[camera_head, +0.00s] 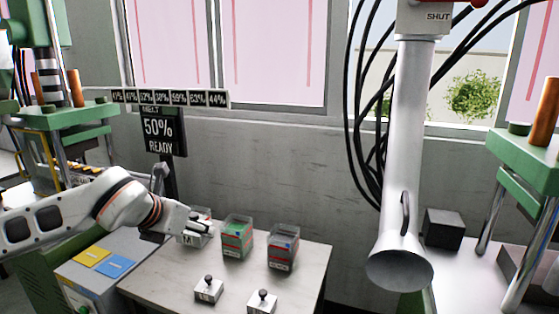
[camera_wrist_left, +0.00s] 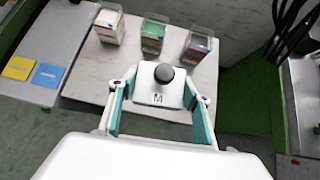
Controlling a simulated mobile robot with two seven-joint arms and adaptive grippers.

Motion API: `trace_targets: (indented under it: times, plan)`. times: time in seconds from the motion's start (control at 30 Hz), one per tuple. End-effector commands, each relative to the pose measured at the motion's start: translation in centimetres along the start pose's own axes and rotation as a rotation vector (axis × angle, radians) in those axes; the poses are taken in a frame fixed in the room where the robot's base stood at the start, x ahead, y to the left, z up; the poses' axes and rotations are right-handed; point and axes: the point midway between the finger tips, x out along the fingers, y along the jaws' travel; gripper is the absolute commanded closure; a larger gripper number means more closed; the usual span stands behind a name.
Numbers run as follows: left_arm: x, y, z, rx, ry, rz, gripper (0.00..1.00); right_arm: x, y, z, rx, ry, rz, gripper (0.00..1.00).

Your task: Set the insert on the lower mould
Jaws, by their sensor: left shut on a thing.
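My left gripper (camera_head: 188,230) is above the back left of the pale table. It also shows in the wrist view (camera_wrist_left: 160,100), shut on a white block with a round black knob, marked M, the insert (camera_wrist_left: 157,99). The fingers grip it from both sides, and the block appears upright. Two similar knobbed blocks stand near the table's front: one to the left (camera_head: 208,291), one to the right (camera_head: 262,303). I cannot tell for certain which part is the lower mould. A green press (camera_head: 62,118) stands at left and another (camera_head: 530,150) at right. My right gripper is not in view.
A green-labelled clear box (camera_head: 237,237) and a red-and-dark one (camera_head: 283,248) stand on the table (camera_head: 160,290). A white box (camera_wrist_left: 109,24) stands left of them. A wide white duct (camera_head: 405,150) hangs at right. A sign (camera_head: 163,132) reads 50% READY.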

Motion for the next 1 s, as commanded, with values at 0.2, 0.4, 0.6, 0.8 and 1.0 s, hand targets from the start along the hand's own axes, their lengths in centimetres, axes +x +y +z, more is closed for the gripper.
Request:
trace_targets:
  times: [0.2, 0.4, 0.6, 0.8, 1.0]
  plan:
    - [-5.7, 0.4, -1.0, -0.078, -0.004, 0.096, 0.98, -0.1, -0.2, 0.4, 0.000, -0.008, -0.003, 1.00]
    - [-9.1, 1.1, -2.7, -0.157, -0.007, 0.170, 0.98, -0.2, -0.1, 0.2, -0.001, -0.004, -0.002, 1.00]
    - [-10.4, 1.4, -3.6, -0.194, -0.009, 0.200, 0.98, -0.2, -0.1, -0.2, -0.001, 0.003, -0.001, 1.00]
    - [-10.5, 1.4, -3.5, -0.196, -0.010, 0.201, 0.98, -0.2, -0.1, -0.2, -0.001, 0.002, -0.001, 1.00]
    - [-10.6, 1.4, -3.4, -0.192, -0.013, 0.202, 0.98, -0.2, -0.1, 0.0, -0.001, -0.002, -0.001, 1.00]
